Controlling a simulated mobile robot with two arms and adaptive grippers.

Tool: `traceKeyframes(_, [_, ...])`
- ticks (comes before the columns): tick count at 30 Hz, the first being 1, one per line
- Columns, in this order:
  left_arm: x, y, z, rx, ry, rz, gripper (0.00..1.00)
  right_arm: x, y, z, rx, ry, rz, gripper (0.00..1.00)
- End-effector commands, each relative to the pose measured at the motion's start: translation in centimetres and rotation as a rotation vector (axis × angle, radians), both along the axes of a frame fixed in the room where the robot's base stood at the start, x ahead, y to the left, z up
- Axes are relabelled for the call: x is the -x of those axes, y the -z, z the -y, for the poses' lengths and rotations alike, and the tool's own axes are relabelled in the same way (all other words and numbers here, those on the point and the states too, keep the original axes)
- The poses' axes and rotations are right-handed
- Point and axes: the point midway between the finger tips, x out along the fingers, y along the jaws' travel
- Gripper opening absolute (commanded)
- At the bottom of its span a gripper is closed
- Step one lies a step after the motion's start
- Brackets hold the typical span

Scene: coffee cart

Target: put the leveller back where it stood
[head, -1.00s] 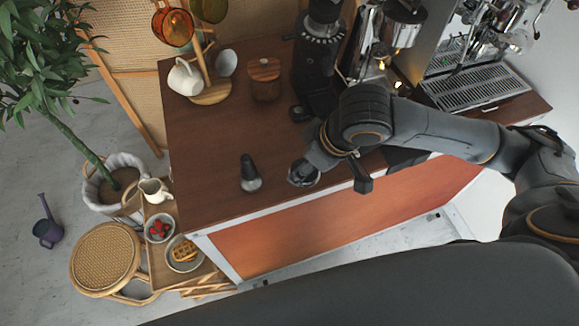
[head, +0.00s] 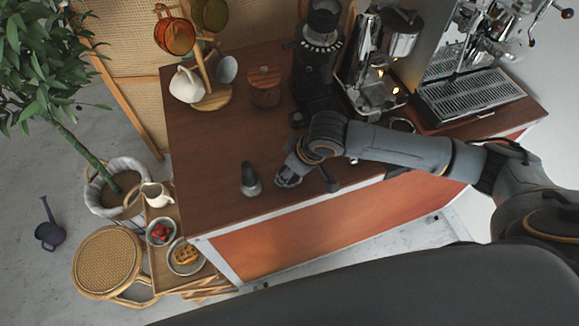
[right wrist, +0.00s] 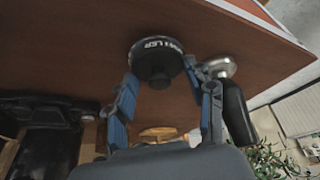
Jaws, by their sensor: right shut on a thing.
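The leveller (right wrist: 157,58) is a round black disc with a shiny rim, white lettering and a black knob, seen in the right wrist view. My right gripper (right wrist: 160,72) has its blue-padded fingers on either side of it and is shut on it. In the head view my right gripper (head: 287,179) is low over the counter's front part and hides most of the leveller. I cannot tell whether the leveller touches the wood. My left gripper is not in view.
A black-handled tamper (head: 250,181) stands close left of the gripper on the brown counter (head: 215,160); it shows close beside a finger in the wrist view (right wrist: 235,110). Behind are a grinder (head: 315,75), a wooden-lidded jar (head: 265,88) and a cup stand (head: 212,98). The counter's left front is clear.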

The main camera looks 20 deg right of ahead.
Motion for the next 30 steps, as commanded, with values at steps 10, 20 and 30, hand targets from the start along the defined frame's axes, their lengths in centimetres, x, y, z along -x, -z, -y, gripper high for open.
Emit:
traceKeyframes(10, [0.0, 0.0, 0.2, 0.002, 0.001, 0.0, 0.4, 0.0, 0.2, 0.0, 0.0, 0.0, 0.0, 0.76])
traceKeyframes(20, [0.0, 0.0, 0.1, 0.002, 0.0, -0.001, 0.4, 0.0, 0.0, 0.0, 0.0, 0.0, 0.001, 0.76])
traceKeyframes(30, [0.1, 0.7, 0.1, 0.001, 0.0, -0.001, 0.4, 1.6, -5.1, 1.4, 0.001, 0.0, 0.006, 0.76])
